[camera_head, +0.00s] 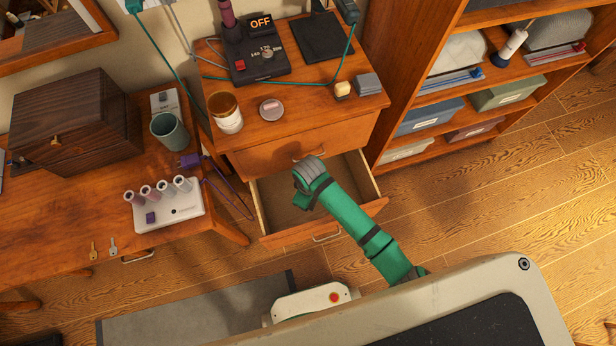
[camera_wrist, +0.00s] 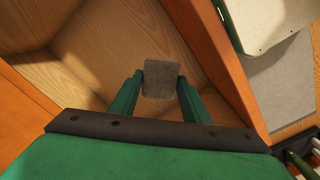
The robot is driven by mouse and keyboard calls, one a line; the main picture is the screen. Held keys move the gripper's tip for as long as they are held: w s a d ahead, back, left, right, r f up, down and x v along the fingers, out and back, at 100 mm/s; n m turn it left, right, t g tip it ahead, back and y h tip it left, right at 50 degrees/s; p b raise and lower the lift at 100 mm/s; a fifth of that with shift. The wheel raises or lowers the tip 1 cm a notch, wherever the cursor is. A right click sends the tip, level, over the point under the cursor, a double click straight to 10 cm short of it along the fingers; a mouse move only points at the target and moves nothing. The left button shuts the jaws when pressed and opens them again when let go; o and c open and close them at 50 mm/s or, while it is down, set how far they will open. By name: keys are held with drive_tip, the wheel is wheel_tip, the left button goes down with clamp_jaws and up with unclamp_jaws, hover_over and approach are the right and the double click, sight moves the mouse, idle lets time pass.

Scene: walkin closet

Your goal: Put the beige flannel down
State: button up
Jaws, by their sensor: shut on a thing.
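A small grey-brown, square-looking piece (camera_wrist: 161,77), which I take to be the beige flannel in shade, is between the two fingertips of my gripper (camera_wrist: 160,84). The gripper is shut on it. In the wrist view the piece hangs over the bare wooden inside of an open drawer (camera_wrist: 110,45). I cannot tell whether it touches the drawer floor. In the head view my green arm reaches over the open drawer (camera_head: 276,205), with my gripper (camera_head: 302,201) pointing down into it. The flannel is hidden there.
The drawer front (camera_head: 300,236) stands out below the nightstand top (camera_head: 300,115). On that top are a jar (camera_head: 226,112), a round tin (camera_head: 271,109) and a grey block (camera_head: 367,84). A desk with a wooden box (camera_head: 75,120) is left; shelves are right.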

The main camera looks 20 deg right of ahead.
hover_over(309, 213)
wheel_tip(309, 213, down, 15)
drive_tip(key=shift+a+f, duration=0.15)
drive_tip(key=shift+f, duration=0.25)
drive_tip(key=shift+w+d, duration=1.5)
drive_tip(key=shift+s+f, duration=0.15)
drive_tip(key=shift+f, duration=0.4)
drive_tip(key=shift+f, duration=0.1)
drive_tip(key=o, duration=1.1)
